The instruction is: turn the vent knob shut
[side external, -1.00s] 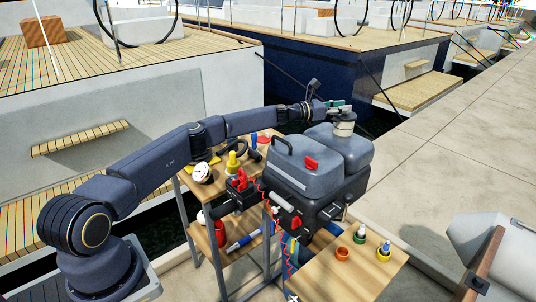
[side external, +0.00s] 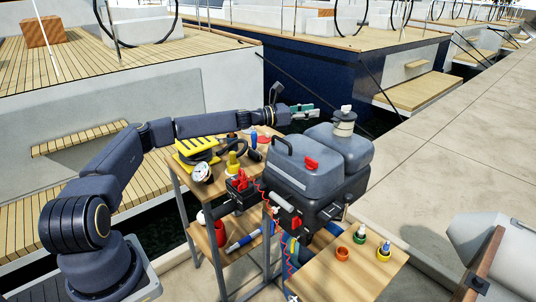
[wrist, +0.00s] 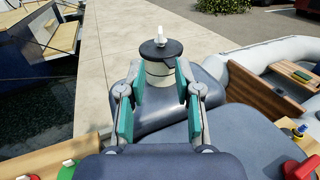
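The vent knob (side external: 346,109) is a small white piece on top of a dark cap (side external: 344,117) over a pale round neck on the grey tank (side external: 338,150). In the wrist view the white knob (wrist: 160,33) stands upright beyond my fingertips. My gripper (side external: 311,110) is to the left of the cap in the side view, apart from it. In the wrist view my gripper (wrist: 160,75) has its two green-padded fingers spread with nothing between them, the neck showing beyond the gap.
A grey case with a black handle (side external: 283,146) and red latch stands beside the tank. A wooden shelf stand (side external: 187,183) holds a yellow-and-black item (side external: 196,150). Several small bottles stand on a wooden board (side external: 340,284). Open air surrounds the cap.

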